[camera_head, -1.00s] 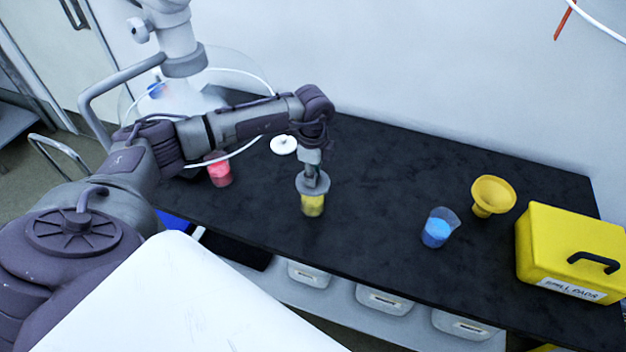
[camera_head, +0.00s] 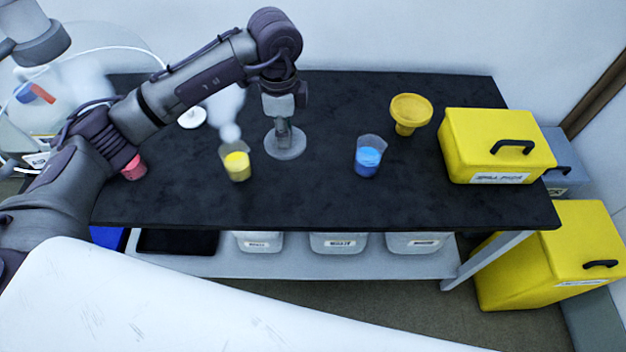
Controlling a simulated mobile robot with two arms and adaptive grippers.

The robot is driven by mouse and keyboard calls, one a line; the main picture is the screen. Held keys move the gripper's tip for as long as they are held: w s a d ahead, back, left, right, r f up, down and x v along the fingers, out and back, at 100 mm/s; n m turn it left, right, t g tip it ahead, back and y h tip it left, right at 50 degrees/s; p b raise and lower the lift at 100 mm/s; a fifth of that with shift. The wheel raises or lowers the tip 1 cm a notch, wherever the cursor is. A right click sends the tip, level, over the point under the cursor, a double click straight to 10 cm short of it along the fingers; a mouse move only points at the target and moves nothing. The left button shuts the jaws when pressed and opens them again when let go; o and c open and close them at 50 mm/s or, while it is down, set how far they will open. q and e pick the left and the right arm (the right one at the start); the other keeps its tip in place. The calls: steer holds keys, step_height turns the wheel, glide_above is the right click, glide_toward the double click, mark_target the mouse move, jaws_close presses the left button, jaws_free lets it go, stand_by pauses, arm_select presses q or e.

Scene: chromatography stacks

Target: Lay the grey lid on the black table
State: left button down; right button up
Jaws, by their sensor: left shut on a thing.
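The grey lid (camera_head: 286,146) is a round disc with a knob, level and in my left gripper (camera_head: 284,128). My left gripper points straight down and is shut on the lid's knob. The lid is over the black table (camera_head: 310,205), right of a beaker of yellow liquid (camera_head: 236,162); I cannot tell whether it touches the table. The yellow beaker is uncovered, and white vapour (camera_head: 228,112) rises from it.
A blue beaker (camera_head: 368,158), a yellow funnel (camera_head: 408,114) and a yellow spill box (camera_head: 490,145) stand to the right. A white disc (camera_head: 192,117) and a red beaker (camera_head: 133,168) are to the left. The table's front middle is clear.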

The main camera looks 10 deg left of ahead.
arm_select(q)
steer(key=s+d+f+m+b, duration=0.2)
steer(key=d+f, duration=0.1)
steer(key=d, duration=0.7)
steer(key=s+d+f+m+b, duration=0.2)
steer(key=d+f+b, duration=0.15)
steer(key=d, duration=0.65)
steer(key=p, duration=0.3)
glide_above(326, 195)
step_height(326, 195, down, 7)
steer(key=shift+f, duration=0.1)
step_height(326, 195, down, 4)
steer(key=shift+r, duration=0.1)
steer(key=shift+f, duration=0.2)
steer(key=shift+f, duration=0.2)
steer(key=c, duration=1)
jaws_free()
steer(key=shift+r, duration=0.1)
